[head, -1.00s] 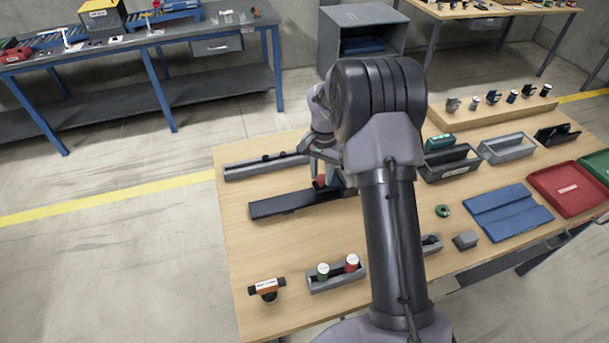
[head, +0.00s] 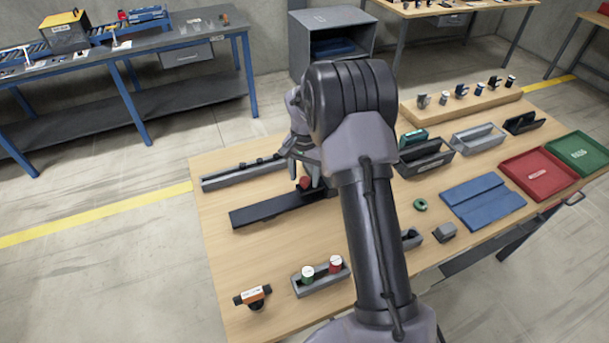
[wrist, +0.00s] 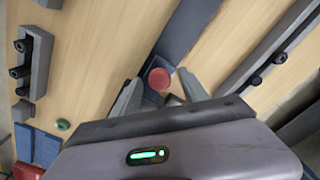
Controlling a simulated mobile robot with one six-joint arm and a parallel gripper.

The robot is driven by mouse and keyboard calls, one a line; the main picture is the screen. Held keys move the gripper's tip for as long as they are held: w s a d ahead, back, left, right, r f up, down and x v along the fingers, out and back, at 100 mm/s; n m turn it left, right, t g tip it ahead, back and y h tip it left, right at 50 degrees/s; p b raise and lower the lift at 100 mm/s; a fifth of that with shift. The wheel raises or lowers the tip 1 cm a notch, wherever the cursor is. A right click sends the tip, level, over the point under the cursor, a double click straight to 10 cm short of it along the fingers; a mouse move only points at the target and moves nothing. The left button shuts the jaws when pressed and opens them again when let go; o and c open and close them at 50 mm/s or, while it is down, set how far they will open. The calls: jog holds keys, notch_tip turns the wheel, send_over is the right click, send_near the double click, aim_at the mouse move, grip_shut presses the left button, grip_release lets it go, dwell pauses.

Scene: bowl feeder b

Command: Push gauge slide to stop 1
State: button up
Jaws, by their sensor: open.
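The gauge is a long dark rail (head: 262,210) lying on the wooden table; it also shows as a dark blue-grey strip in the wrist view (wrist: 190,25). Its slide carries a round red knob (head: 304,183), near the right part of the rail that shows. In the wrist view the red knob (wrist: 159,78) lies between the two fingertips. My gripper (wrist: 158,84) is open and sits over the rail, one finger on each side of the knob. I cannot tell whether a finger touches it. Stop marks are not readable, and my arm hides the rail's right end.
A grey slotted rail (head: 243,174) lies behind the gauge. In front stand an orange-and-black part (head: 253,297) and a grey holder (head: 322,284) with green and red capped pieces. Bins, a blue mat (head: 483,201) and a red tray (head: 538,174) are at right. Table left of the gauge is clear.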

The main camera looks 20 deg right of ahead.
notch_tip(320, 180, up, 17)
jog(key=p, duration=0.4)
jog(key=shift+r, duration=0.2)
jog(key=s+a+r+n+t+b, duration=0.35)
jog(key=s+a+b, duration=0.65)
jog(key=s, duration=0.5)
jog(key=s+a+f+t+y+b, duration=0.1)
jog(key=s+a+f+b, duration=0.1)
jog(key=s, duration=0.5)
jog(key=s+a+f+n+t+y+b, duration=0.1)
jog(key=s+a+f, duration=0.3)
jog(key=s, duration=0.4)
jog(key=shift+a+f+b, duration=0.35)
jog(key=shift+a+b, duration=0.05)
jog(key=shift+b, duration=0.15)
jog(key=shift+s+n, duration=0.1)
jog(key=shift+n, duration=0.15)
